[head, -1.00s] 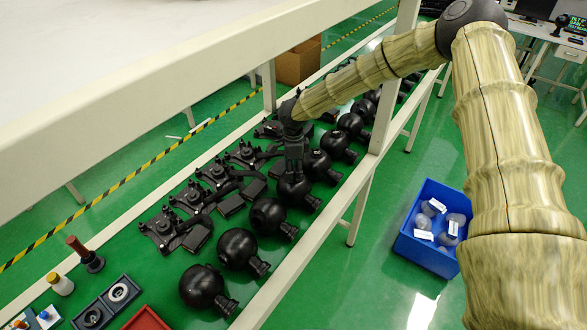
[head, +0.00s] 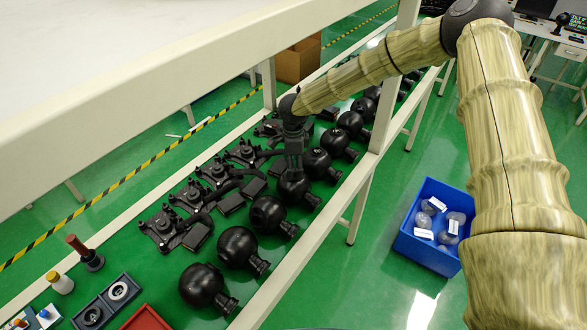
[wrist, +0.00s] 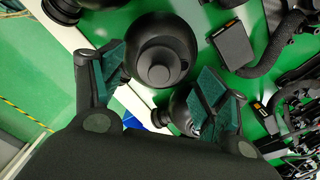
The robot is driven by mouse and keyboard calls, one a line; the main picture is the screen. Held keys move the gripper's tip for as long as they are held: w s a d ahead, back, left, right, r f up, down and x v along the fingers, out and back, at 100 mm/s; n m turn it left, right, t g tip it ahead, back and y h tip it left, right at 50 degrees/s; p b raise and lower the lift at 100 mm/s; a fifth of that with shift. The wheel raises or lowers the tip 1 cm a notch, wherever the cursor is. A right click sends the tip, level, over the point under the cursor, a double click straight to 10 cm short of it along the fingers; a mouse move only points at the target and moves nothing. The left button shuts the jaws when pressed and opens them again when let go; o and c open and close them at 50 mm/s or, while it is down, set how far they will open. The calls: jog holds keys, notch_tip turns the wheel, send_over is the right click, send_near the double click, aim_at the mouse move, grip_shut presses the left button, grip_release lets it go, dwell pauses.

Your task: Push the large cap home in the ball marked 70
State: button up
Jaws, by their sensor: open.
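A black ball (head: 294,190) stands in the row on the green bench, directly below my gripper (head: 293,160). In the wrist view this ball (wrist: 183,38) lies just beyond the fingertips, with a round, stepped dark cap (wrist: 158,68) facing the camera. My gripper (wrist: 160,80) is open, its green-padded fingers spread to either side of the cap, with nothing between the pads. I cannot tell whether the fingers touch the ball or how far in the cap sits. No number is legible on any ball, so the mark 70 cannot be made out.
Neighbouring black balls (head: 237,248) line the bench on both sides, close together. Camera mounts with cables (head: 168,228) stand behind them. Trays (head: 108,304) and small bottles (head: 60,283) are at the near left. A blue bin (head: 430,255) is on the floor. A white shelf (head: 180,80) overhangs the bench.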

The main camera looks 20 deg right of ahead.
notch_tip(320, 180, up, 10)
jog(key=shift+r, duration=0.15)
dwell(0.3)
dwell(0.4)
